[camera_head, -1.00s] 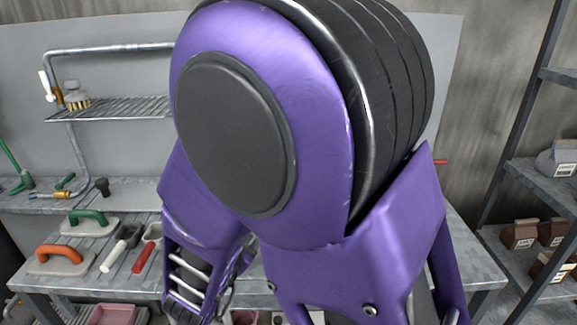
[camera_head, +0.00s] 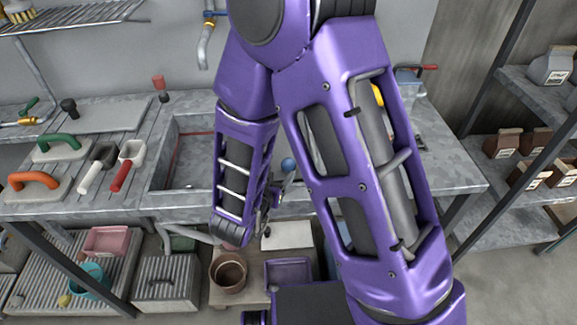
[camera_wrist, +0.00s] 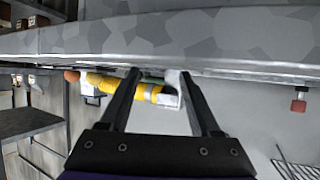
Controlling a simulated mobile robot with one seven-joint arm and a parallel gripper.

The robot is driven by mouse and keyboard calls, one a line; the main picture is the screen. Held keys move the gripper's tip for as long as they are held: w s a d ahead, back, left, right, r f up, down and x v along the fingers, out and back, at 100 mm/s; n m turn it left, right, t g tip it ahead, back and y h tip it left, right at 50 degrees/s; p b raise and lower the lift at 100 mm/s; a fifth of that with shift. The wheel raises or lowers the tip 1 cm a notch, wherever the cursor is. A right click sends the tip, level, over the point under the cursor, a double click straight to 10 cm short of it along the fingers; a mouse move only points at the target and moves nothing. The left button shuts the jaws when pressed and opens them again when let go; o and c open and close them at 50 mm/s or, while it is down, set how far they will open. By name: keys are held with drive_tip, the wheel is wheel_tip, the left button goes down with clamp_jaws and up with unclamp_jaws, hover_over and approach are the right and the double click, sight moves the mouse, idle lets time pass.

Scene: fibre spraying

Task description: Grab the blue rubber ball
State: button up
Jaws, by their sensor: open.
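A small blue ball (camera_head: 288,164) shows in the head view, just right of my purple forearm, near the sink area of the workbench. It is partly framed by my arm links, and I cannot tell what it rests on. It does not show in the wrist view. My gripper (camera_wrist: 157,76) is open in the wrist view, with two dark fingers apart. No blue ball shows between them. A yellow fitting (camera_wrist: 140,92) with a pale end appears behind the fingers. In the head view my arm mostly hides the gripper.
The grey workbench (camera_head: 185,204) holds trowels with a green handle (camera_head: 58,143) and an orange handle (camera_head: 33,179). Below are a brown pot (camera_head: 228,272), a pink tray (camera_head: 104,241) and a teal bucket (camera_head: 92,281). A shelf rack with brown cartons (camera_head: 503,143) stands right.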

sight(287, 166)
drive_tip(key=shift+b+x, duration=0.3)
drive_tip(key=shift+x, duration=3.1)
drive_tip(key=shift+s+d, duration=0.1)
drive_tip(key=shift+d, duration=0.05)
clamp_jaws()
